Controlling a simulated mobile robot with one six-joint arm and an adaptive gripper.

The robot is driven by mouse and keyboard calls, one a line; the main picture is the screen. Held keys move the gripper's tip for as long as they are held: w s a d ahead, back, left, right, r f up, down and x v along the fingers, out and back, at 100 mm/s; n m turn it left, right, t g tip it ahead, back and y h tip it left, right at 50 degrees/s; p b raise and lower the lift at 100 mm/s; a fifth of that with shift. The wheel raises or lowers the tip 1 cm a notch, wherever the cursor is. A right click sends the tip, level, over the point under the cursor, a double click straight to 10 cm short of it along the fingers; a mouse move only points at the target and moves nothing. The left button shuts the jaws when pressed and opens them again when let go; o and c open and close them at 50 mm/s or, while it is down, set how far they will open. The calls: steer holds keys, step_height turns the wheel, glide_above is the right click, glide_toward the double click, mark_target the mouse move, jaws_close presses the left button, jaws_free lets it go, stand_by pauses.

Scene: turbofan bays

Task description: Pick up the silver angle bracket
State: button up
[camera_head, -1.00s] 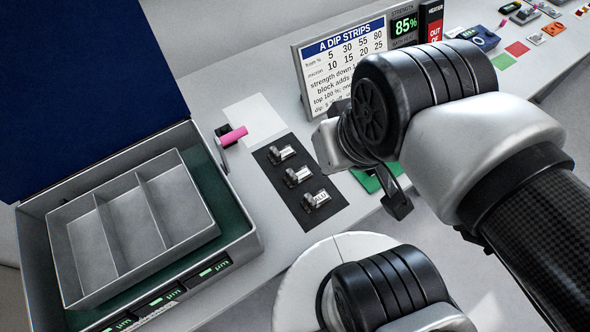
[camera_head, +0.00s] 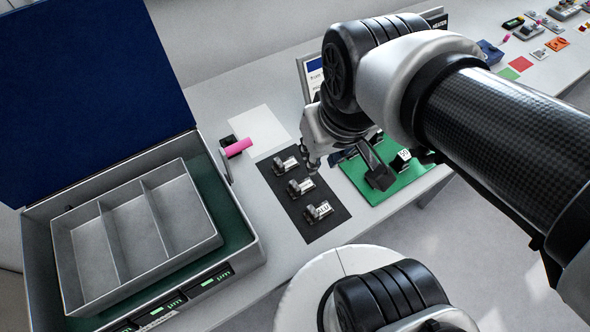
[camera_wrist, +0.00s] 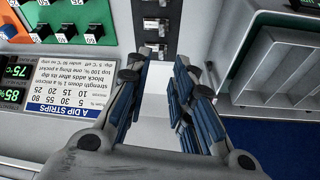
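Three small silver pieces lie in a row on a black mat (camera_head: 333,229): a far one (camera_head: 285,165), a middle one (camera_head: 300,187) and a near one (camera_head: 318,211). They look like angle brackets; the near one has a lettered face. I cannot tell which one the task names. In the wrist view, silver pieces show at the top, one of them (camera_wrist: 158,49) just beyond the fingertips. My gripper (camera_wrist: 164,72) is open and empty, its blue-padded fingers apart over a white sheet. In the head view it is right of the brackets, partly hidden by my arm.
A grey case with a three-compartment tray (camera_head: 112,245) stands at left, lid up. A pink-handled tool (camera_head: 238,147) lies by the white sheet (camera_head: 258,128). A green board (camera_head: 405,183) with blocks is right of the mat. The A DIP STRIPS sign (camera_wrist: 85,80) stands close by my gripper.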

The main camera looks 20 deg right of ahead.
steer(key=o, duration=0.3)
steer(key=w+f+n+g, duration=0.1)
steer(key=w+f+g, duration=0.1)
steer(key=w+f, duration=0.3)
steer(key=shift+w+a, duration=0.4)
steer(key=shift+w, duration=0.5)
steer(key=n+g+b, duration=0.1)
steer(key=g+b, duration=0.1)
steer(key=b, duration=0.1)
glide_above(293, 182)
steer(key=f, duration=2)
steer(key=shift+s+a, duration=0.25)
steer(key=shift+s, duration=0.15)
steer(key=shift+w+d+f+b, duration=0.15)
steer(key=shift+f+b, duration=0.45)
steer(key=shift+f, duration=0.95)
steer(key=shift+w+d+f+b, duration=0.15)
steer(key=shift+f+b, duration=0.4)
steer(key=shift+f, duration=0.95)
steer(key=shift+a+r, duration=0.1)
jaws_close()
